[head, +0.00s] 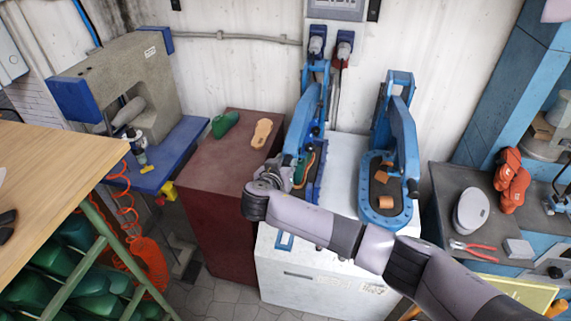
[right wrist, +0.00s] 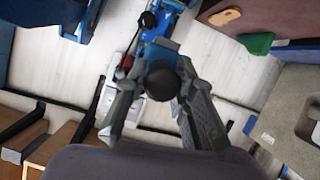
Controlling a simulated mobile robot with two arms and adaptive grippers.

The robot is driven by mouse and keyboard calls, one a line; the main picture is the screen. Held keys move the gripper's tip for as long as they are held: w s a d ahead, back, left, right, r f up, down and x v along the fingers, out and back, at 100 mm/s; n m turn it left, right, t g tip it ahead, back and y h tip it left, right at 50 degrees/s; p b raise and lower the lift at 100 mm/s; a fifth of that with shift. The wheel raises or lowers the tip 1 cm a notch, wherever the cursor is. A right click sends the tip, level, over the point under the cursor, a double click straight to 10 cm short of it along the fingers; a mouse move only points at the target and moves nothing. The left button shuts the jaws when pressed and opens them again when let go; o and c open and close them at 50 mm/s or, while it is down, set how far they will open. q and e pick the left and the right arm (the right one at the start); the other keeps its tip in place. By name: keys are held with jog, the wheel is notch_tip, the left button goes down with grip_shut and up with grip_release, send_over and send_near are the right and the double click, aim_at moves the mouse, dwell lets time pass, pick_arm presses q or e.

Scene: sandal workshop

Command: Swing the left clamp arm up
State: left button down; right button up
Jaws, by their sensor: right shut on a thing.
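The left clamp arm (head: 310,115) is a blue lever on the left press, which stands on a white cabinet (head: 290,268). It slopes down and forward from its rear post. A green form (head: 303,168) with an orange edge shows in the press below it. My right gripper (head: 283,177) is at the front end of this arm. In the right wrist view its fingers (right wrist: 160,80) close around a round black knob (right wrist: 162,86), with blue metal behind it. The gripper hides part of the arm's front end in the head view. My left gripper is not in view.
A second blue clamp arm (head: 403,130) stands close on the right, over a base with orange blocks (head: 381,176). My right forearm crosses in front of both presses. A maroon cabinet (head: 205,165) holds a green form (head: 225,124) and a tan sole (head: 261,133).

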grip_shut()
jog(key=shift+r, duration=0.1)
